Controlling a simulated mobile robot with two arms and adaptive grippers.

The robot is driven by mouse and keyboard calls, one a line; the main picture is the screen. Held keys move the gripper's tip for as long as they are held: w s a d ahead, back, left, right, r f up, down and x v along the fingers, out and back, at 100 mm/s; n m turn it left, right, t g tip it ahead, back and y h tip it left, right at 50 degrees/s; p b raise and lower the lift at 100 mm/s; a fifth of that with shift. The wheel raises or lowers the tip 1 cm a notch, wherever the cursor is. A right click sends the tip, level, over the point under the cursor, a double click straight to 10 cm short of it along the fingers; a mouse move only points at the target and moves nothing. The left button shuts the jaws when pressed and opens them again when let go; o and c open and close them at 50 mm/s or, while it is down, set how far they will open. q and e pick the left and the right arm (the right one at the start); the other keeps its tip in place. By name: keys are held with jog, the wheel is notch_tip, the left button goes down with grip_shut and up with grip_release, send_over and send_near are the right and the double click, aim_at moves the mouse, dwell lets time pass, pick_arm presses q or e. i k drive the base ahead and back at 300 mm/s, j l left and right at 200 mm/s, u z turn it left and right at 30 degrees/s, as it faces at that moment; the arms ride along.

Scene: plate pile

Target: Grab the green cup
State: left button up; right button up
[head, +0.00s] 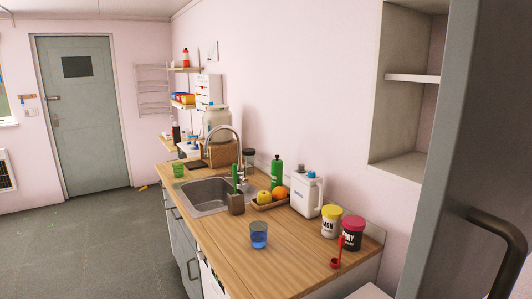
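A small green cup (178,169) stands upright at the far left end of the wooden counter (225,247), beyond the sink. Neither of my grippers shows in the head view.
The sink (208,196) with a tall faucet lies on the near side of the cup. A blue cup (258,235), a fruit tray (269,204), a white jug (307,194) and two lidded jars (331,222) stand nearer.

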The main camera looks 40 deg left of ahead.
aim_at(177, 167)
jog(key=u, duration=2)
